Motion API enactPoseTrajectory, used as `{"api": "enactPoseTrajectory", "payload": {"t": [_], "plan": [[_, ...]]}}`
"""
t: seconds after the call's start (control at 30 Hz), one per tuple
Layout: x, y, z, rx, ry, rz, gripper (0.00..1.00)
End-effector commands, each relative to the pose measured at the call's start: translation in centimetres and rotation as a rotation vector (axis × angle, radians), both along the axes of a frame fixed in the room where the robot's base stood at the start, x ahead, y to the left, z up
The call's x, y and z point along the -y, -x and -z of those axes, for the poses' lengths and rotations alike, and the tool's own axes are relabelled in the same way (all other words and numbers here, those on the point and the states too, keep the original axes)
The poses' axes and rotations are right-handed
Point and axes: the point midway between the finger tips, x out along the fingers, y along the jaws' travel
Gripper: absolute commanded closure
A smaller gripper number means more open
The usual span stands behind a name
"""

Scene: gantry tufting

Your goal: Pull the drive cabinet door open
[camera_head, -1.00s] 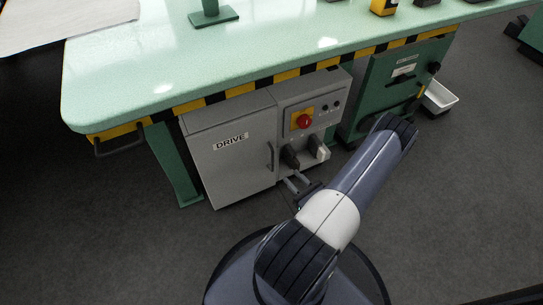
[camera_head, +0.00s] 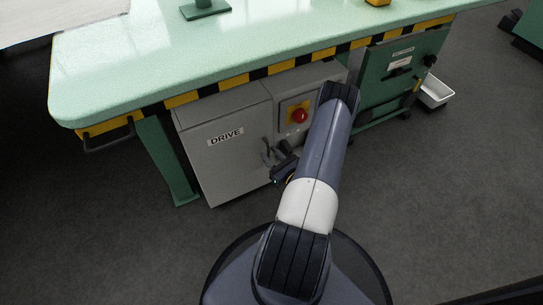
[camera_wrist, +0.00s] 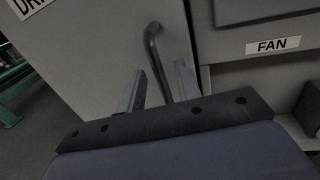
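The drive cabinet door (camera_head: 225,160) is a grey panel labelled DRIVE, and it looks shut. It also fills the left and middle of the wrist view (camera_wrist: 95,50). Its dark bar handle (camera_wrist: 154,48) stands upright near the door's right edge. My gripper (camera_wrist: 160,68) is open, with one finger on each side of the handle in the wrist view. The handle's lower part shows between the fingers; I cannot tell whether they touch it. In the head view my gripper (camera_head: 270,155) is at the handle, partly hidden by my wrist.
Right of the door is a fixed grey panel with a red knob on a yellow plate (camera_head: 298,115) and a FAN label (camera_wrist: 273,46). The green table (camera_head: 200,65) overhangs the cabinet. A green unit (camera_head: 385,85) and white bin (camera_head: 436,93) stand right. Floor in front is clear.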

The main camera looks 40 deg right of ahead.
Motion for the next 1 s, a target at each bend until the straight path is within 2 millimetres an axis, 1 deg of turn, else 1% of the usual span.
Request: {"api": "enactPoseTrajectory", "payload": {"t": [0.23,0.27,0.63,1.0], "plan": [[0.01,-0.07,-0.02,0.000,0.000,0.000,0.67],[0.01,-0.07,-0.02,0.000,0.000,0.000,0.69],[0.00,-0.05,-0.01,0.000,0.000,0.000,0.99],[-0.03,-0.05,0.00,-0.001,0.000,-0.001,1.00]]}}
